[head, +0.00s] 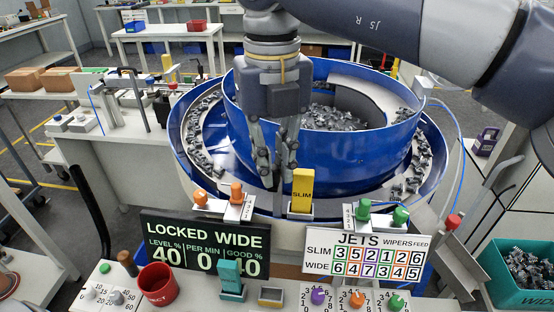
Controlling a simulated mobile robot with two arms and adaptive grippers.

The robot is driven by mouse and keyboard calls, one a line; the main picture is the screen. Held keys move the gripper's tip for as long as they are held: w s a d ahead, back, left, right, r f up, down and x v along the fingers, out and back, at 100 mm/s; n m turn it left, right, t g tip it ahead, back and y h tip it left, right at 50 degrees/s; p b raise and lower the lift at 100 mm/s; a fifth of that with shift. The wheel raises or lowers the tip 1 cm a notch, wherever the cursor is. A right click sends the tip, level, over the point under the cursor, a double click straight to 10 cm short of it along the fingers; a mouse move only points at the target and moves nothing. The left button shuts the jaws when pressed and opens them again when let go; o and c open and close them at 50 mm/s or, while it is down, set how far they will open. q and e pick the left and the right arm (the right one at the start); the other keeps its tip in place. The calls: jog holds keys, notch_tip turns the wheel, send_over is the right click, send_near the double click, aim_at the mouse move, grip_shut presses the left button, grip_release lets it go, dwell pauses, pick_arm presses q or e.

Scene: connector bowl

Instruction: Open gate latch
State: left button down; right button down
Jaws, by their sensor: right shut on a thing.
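My right gripper (278,182) reaches down from the top over the front of the blue connector bowl (315,165). Its fingers are close together and shut on a small part at the bowl's front edge. That part is mostly hidden by the fingers; it appears to be the gate latch, but I cannot make out its shape or position. A yellow block marked SLIM (303,190) stands upright just right of the fingertips. A black display (205,246) below reads LOCKED WIDE. My left gripper is not in view.
Orange knobs (237,193) and green knobs (400,215) flank the front. A white JETS panel (367,256), a teal block (230,276) and a red cup (158,285) are nearer. A teal bin (522,270) of connectors is at right.

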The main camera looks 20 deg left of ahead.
jog(key=shift+w+r, duration=0.1)
jog(key=shift+r, duration=0.05)
dwell(0.3)
jog(key=c, duration=1.7)
grip_release()
jog(key=shift+o, duration=0.8)
notch_tip(320, 180, up, 7)
jog(key=shift+a+r, duration=0.1)
jog(key=shift+r, duration=0.05)
